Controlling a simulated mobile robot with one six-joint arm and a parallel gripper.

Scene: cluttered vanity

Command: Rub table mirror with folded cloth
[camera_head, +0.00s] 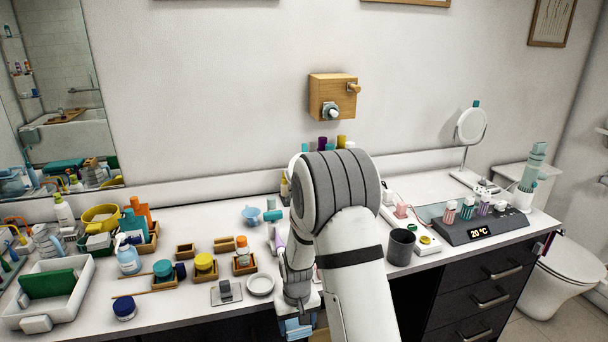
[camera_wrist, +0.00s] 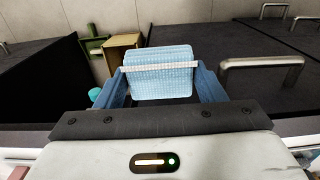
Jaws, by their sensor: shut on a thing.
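The table mirror (camera_head: 471,126) is a round white mirror on a thin stand. It stands upright at the back right of the counter in the head view. My gripper (camera_wrist: 160,72) is shut on the folded cloth (camera_wrist: 160,84), a light blue textured pad with a white band across it. The cloth sticks out beyond the blue fingers in the wrist view. In the head view my gripper (camera_head: 297,328) hangs low at the counter's front edge, far to the left of the mirror. My arm hides the middle of the counter.
The left counter is crowded with a white tray (camera_head: 78,297), bottles, jars and small wooden boxes. A dark cup (camera_head: 401,247) and a grey display panel (camera_head: 482,228) stand on the right. Dark drawers (camera_head: 483,295) with metal handles lie below. A wooden box (camera_head: 332,97) is on the wall.

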